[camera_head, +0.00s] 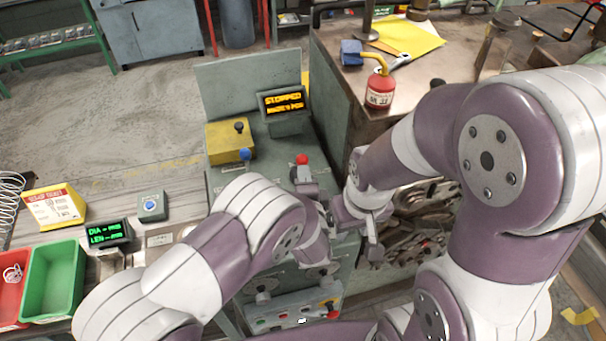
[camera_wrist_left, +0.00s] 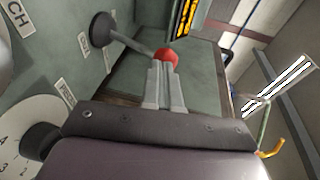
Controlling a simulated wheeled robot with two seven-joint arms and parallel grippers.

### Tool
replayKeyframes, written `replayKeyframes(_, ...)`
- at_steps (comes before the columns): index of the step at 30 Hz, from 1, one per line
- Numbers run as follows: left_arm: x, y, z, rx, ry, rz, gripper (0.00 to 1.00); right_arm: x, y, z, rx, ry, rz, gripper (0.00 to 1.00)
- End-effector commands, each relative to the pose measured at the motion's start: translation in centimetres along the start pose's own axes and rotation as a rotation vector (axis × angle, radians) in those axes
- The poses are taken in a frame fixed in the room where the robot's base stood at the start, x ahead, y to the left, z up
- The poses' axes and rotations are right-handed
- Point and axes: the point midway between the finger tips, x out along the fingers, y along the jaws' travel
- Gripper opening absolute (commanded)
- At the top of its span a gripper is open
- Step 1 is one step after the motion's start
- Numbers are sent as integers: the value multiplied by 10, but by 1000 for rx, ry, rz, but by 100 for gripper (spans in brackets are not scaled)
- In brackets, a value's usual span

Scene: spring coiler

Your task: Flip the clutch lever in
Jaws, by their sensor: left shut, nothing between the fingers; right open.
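The clutch lever shows in the left wrist view as a thin metal rod (camera_wrist_left: 135,44) running from a dark round hub (camera_wrist_left: 102,29) to a red ball knob (camera_wrist_left: 167,55). In the head view the red knob (camera_head: 302,159) sits above my left gripper (camera_head: 303,173). The left gripper's fingers are shut with nothing between them, and in the left wrist view its fingertips (camera_wrist_left: 164,68) overlap the lower edge of the knob. I cannot tell whether they touch it. My right gripper (camera_head: 372,248) is open, hanging to the right of the left one.
A display reading STOPPED (camera_head: 284,103) and a yellow box (camera_head: 229,142) with knobs stand behind. A numbered dial (camera_wrist_left: 28,140) is at lower left in the wrist view. A red oil can (camera_head: 380,90) stands on the workbench. Metal parts lie below it, right of my right gripper.

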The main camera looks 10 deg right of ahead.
Motion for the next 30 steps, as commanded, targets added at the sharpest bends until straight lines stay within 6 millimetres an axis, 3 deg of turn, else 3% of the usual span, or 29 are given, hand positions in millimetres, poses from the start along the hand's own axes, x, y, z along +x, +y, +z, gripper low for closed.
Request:
replayKeyframes(14,20,-22,5,-25,3,122,0,-24,0,-3,0,0,0,40)
replayKeyframes(30,70,-43,15,-25,3,120,0,-16,0,-2,0,0,0,40)
